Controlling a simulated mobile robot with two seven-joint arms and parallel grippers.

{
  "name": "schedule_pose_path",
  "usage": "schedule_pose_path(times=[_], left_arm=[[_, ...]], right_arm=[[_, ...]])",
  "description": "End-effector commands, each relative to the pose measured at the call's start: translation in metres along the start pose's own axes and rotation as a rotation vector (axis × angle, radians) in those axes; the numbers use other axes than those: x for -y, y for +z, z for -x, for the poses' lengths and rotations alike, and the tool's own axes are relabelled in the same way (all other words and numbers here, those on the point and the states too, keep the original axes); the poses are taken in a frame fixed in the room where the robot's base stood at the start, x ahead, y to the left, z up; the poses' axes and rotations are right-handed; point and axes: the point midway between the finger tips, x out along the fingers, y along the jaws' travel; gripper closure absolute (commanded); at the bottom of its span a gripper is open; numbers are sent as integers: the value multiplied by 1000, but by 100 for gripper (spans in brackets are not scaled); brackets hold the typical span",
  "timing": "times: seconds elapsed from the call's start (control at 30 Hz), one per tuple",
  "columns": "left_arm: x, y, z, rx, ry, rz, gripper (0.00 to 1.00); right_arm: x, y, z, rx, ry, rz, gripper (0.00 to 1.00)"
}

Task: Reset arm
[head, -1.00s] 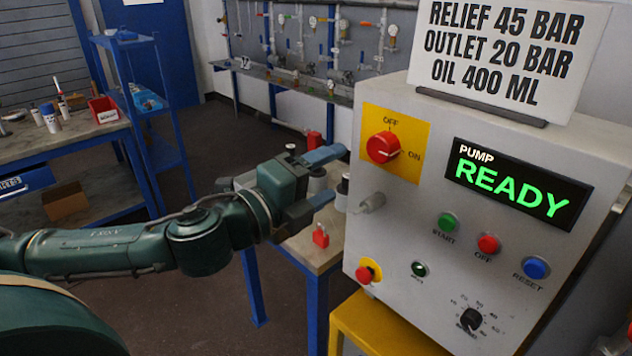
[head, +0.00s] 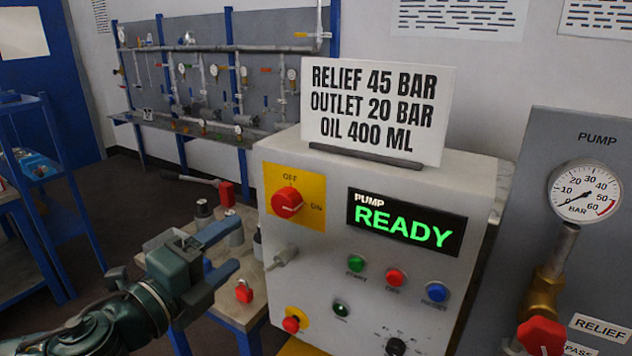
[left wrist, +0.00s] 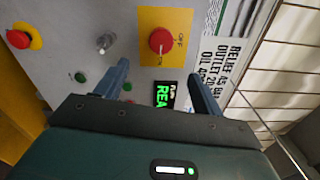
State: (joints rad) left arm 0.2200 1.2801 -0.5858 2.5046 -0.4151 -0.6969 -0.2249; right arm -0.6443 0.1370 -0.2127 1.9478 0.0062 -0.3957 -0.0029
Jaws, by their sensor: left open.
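My left gripper (head: 222,250) is open and empty, with its blue fingers apart, left of the grey pump control box (head: 300,262) in the head view. In the left wrist view the open fingers (left wrist: 160,82) point at the box front, apart from it as far as I can tell. The box carries a red rotary switch (head: 287,202) with its pointer toward ON, and a lit display (head: 405,222) reading PUMP READY. The red switch also shows in the left wrist view (left wrist: 162,41). My right gripper is not in view.
A small table (head: 228,308) with a red padlock (head: 244,291) and bottles stands behind my left gripper. A sign (head: 378,110) stands on the box. A pump panel with a gauge (head: 584,191) and a red valve handle (head: 541,336) is at right. A blue shelf (head: 62,190) is at left.

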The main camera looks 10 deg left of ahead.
Motion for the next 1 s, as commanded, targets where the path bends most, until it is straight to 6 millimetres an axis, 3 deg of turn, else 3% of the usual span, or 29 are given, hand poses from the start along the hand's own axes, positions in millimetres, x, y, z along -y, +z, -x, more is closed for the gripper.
schedule_pose_path(times=[0.17, 0.37, 0.5, 0.6, 0.7, 0.83, 1.0], left_arm=[[-45, -12, -10, 3, 75, 217, 32], [-153, -45, -8, 77, 249, 726, 32], [-235, -79, 17, 199, 372, 1100, 32], [-286, -106, 45, 314, 444, 1342, 32], [-324, -132, 74, 426, 492, 1531, 32], [-352, -154, 101, 528, 523, 1676, 32], [-362, -163, 112, 569, 531, 1731, 32]], right_arm=[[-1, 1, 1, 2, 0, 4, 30], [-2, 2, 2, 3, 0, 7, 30], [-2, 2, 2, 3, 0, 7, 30], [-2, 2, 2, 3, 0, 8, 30], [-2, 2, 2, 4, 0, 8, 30], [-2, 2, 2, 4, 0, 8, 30], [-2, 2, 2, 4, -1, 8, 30]])
